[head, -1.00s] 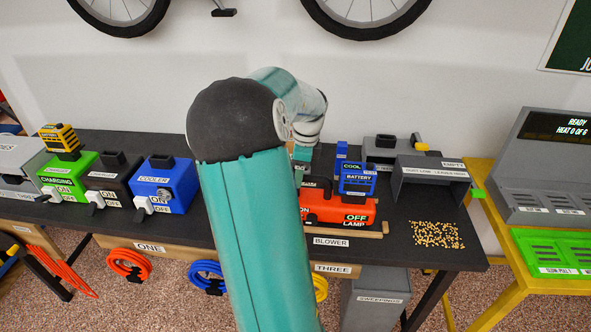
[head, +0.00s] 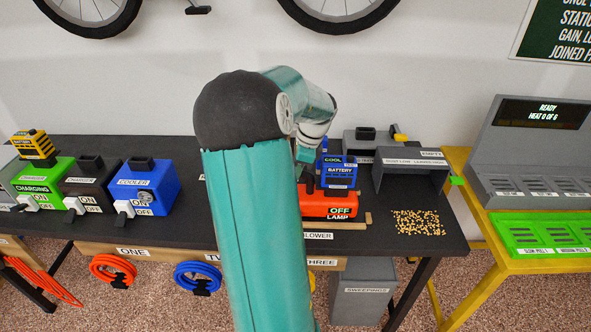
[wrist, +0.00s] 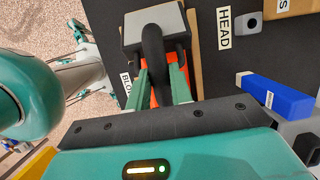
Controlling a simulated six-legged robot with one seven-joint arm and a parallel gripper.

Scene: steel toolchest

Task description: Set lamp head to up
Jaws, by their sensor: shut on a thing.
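The orange lamp base (head: 330,206), labelled OFF and LAMP, sits on the dark bench in the head view. A blue battery (head: 338,173) marked COOL stands on or just behind it. My gripper (wrist: 160,82) has its two teal fingers on either side of a thick black curved piece (wrist: 152,50) in the wrist view, shut on it. A grey block (wrist: 184,18) adjoins this piece, and orange shows beneath it; these look like the lamp's neck and head. In the head view my arm hides the lamp's left part and most of the gripper.
A HEAD label (wrist: 224,28) lies on the bench, and a blue block (wrist: 275,98) is right of the gripper. Chargers and a blue cooler (head: 148,187) stand left.

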